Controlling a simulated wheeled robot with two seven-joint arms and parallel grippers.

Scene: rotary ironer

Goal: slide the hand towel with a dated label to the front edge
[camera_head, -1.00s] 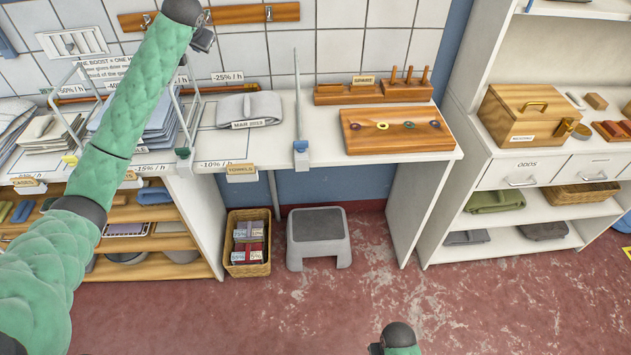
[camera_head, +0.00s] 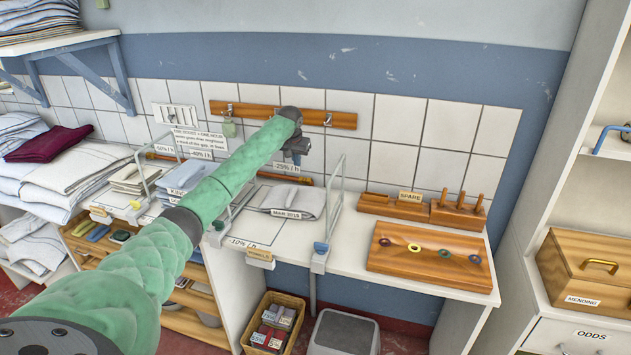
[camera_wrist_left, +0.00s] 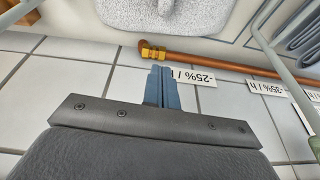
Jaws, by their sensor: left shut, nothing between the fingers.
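The grey folded hand towel (camera_head: 309,199) lies on the white counter in a bay between two wire dividers, set back from the front edge. Its white label, reading MAR 2019 (camera_head: 286,214), faces the front. My left gripper (camera_head: 297,157) is above and behind the towel, near the tiled wall, and looks apart from it. In the left wrist view its blue fingers (camera_wrist_left: 162,88) are together and empty; a grey, rounded cloth, apparently the towel (camera_wrist_left: 160,12), shows at the top. My right gripper is not in view.
A wire divider (camera_head: 332,205) with a blue clip stands right of the towel. A wooden ring board (camera_head: 430,255) lies to the right. A wooden hook rail (camera_head: 340,119) and copper pipe (camera_wrist_left: 220,62) run along the wall.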

